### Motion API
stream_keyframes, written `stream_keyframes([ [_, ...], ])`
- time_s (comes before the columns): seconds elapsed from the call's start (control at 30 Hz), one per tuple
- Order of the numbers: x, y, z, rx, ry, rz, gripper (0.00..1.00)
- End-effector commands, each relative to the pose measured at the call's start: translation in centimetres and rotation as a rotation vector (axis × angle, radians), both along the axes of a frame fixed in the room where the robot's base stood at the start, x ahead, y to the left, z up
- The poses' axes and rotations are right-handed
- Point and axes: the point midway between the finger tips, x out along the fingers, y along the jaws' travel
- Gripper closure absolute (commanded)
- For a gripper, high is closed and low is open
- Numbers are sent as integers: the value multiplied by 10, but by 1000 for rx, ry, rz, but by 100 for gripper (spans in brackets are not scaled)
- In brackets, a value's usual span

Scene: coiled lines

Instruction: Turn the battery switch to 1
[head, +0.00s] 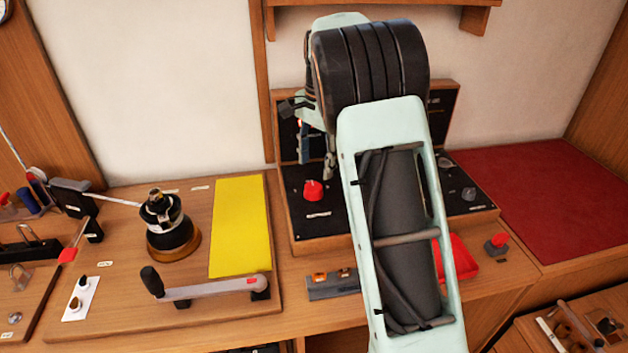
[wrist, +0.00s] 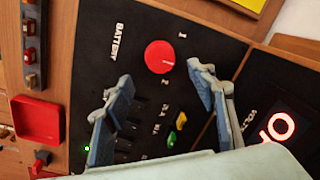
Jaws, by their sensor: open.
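The battery switch is a round red knob (wrist: 159,56) on a black panel, with the word BATTERY beside it and the marks 1 and 2 near its rim. Which mark it points to cannot be told. In the head view the red knob (head: 313,190) stands at the left of the sloping panel (head: 318,215). My gripper (wrist: 161,76) is open and empty, one finger on either side of the space just below the knob in the wrist view. In the head view my gripper (head: 317,167) is above and behind the knob, apart from it, partly hidden by my arm.
A yellow and a green small switch (wrist: 176,129) sit near my fingers. A lit red display (wrist: 277,125) is on the upright panel. A winch (head: 170,225) stands left.

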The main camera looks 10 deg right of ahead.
Motion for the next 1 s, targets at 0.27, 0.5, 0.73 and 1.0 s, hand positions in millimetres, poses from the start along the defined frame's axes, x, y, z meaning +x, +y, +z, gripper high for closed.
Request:
stream_keyframes([
  [0.27,1,2,-51,-1,3,1,48],
  [0.5,3,2,-69,-1,-1,2,48],
  [0.73,3,2,-69,-2,-1,2,48],
  [1.0,3,2,-69,-2,-1,2,74],
])
